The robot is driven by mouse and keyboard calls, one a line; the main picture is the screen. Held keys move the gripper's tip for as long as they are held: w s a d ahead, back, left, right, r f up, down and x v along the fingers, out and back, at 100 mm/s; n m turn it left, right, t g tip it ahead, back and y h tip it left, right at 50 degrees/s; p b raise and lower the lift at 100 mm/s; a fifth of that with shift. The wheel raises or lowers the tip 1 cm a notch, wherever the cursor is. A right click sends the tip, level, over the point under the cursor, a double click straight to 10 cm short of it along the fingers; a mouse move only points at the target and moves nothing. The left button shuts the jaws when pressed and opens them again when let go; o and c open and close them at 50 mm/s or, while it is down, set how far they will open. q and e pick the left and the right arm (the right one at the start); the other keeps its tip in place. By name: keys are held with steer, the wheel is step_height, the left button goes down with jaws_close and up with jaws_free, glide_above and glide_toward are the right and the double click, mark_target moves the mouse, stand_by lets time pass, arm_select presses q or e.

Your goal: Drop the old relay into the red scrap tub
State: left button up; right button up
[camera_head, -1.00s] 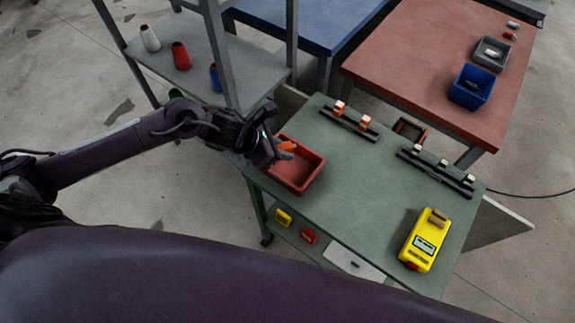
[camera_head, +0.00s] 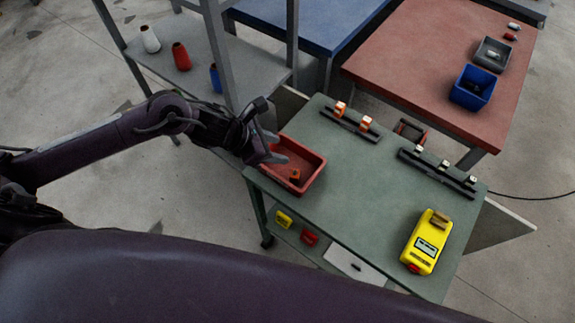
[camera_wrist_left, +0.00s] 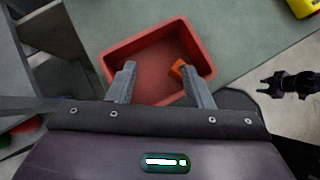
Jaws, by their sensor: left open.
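The red scrap tub (camera_head: 313,177) stands on the near left corner of the green bench top; it also shows in the left wrist view (camera_wrist_left: 118,60). The old relay (camera_head: 295,176), a small orange and dark block, lies inside the tub, toward its near side. In the left wrist view the relay (camera_wrist_left: 177,69) shows beside the right-hand finger, and part of it may be hidden by that finger. My left gripper (camera_head: 276,148) is open and empty above the tub, its fingers spread apart. My right gripper is not seen in the head view; a dark gripper (camera_wrist_left: 288,84) shows at the right of the wrist view.
Two dark rails (camera_head: 350,124) with small parts sit on the green bench (camera_head: 345,190). A yellow device (camera_head: 425,242) lies near its right end. A grey shelf rack (camera_head: 220,60) stands close behind my left arm. The bench middle is clear.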

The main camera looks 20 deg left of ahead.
arm_select(q)
steer(key=shift+b+v, duration=0.45)
steer(key=shift+v, duration=2)
